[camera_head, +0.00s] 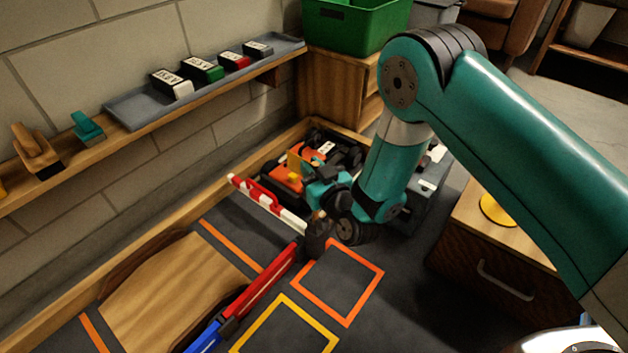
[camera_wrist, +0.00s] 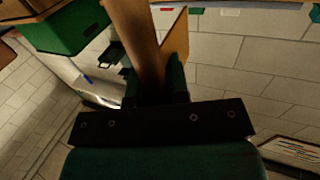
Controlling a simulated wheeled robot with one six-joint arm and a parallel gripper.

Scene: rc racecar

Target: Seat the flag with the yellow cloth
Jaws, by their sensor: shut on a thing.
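My gripper (camera_head: 322,188) is low over the walled floor area, beside the orange car, in the head view. In the wrist view its fingers (camera_wrist: 153,88) are shut on the brown pole (camera_wrist: 138,42) of a flag. A yellow-tan cloth (camera_wrist: 174,44) shows beside the pole there. In the head view a small yellow patch (camera_head: 295,162) just left of the gripper looks like this cloth, in front of the orange car (camera_head: 283,174). The pole's lower end is hidden, and I cannot tell whether it touches anything.
A red-and-white barrier (camera_head: 268,204) lies close to the gripper on the left. Orange (camera_head: 377,285) and yellow (camera_head: 247,333) square outlines mark the floor, near a wooden ramp (camera_head: 170,296). A cabinet (camera_head: 500,240) stands right. A wall shelf (camera_head: 140,142) holds several labelled blocks.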

